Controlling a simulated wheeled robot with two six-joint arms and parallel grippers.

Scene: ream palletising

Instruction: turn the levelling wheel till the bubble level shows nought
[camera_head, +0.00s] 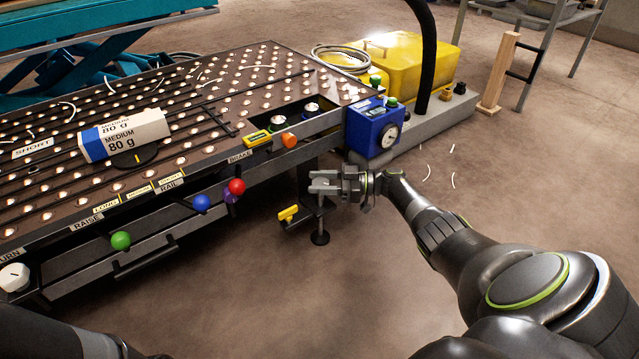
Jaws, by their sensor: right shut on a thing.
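My right gripper (321,184) is at the table's near right corner, below the table edge. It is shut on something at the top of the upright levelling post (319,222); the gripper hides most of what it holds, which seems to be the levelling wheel. The post ends in a round dark foot near the floor. A small yellow-framed level with a green strip (257,138), apparently the bubble level, is set in the table edge above the BRAKE label. Its bubble is too small to read. My left gripper is out of view.
A wrapped ream (124,136) lies on the ball-studded table. Coloured knobs line the front, including a red one (237,186). A blue box with a dial (374,128) stands right of the corner. A yellow pedal (288,214) sits left of the post. The floor in front is clear.

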